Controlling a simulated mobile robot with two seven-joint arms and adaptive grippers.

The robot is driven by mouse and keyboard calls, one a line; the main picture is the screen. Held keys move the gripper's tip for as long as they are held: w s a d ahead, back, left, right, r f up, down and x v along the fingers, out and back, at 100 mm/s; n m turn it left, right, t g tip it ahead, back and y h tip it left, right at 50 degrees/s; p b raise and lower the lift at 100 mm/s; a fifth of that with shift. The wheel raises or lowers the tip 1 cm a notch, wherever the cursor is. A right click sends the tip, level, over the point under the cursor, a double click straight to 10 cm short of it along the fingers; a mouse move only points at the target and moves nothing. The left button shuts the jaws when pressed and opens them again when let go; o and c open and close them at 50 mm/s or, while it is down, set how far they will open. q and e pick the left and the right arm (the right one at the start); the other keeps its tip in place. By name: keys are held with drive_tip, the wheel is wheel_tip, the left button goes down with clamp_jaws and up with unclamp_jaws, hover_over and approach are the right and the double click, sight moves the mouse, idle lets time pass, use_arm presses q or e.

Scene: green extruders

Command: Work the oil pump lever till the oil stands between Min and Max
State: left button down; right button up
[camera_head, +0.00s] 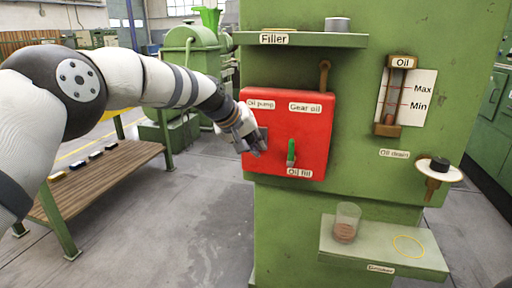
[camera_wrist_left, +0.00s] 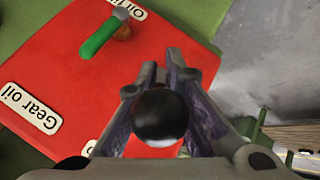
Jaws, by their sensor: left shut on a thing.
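The red pump box (camera_head: 315,132) is on the green machine, with labels "Oil pump", "Gear oil" and "Oil fill". My left gripper (camera_head: 254,146) is at its left side, under the "Oil pump" label. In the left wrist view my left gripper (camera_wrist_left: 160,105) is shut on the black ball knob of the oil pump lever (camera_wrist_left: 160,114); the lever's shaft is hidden. The oil gauge (camera_head: 391,95) has red Max and Min lines; the brown oil appears low in the tube, below Min. A green handle (camera_head: 291,153) points up above "Oil fill". My right gripper is not in view.
A glass with brown liquid (camera_head: 346,223) stands on the lower shelf (camera_head: 375,255), beside a yellow ring. A grey metal cap (camera_head: 337,24) is on the filler shelf. A black knob (camera_head: 440,163) sits on the oil drain dish. A slatted bench (camera_head: 100,180) stands at left.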

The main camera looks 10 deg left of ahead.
use_arm(q)
drive_tip(key=shift+w+r, duration=0.15)
drive_tip(key=shift+r, duration=0.2)
drive_tip(key=c, duration=1.9)
unclamp_jaws()
drive_tip(key=shift+o, duration=1.2)
drive_tip(key=shift+f, duration=0.15)
drive_tip(key=v, duration=1.2)
drive_tip(key=shift+f, duration=0.1)
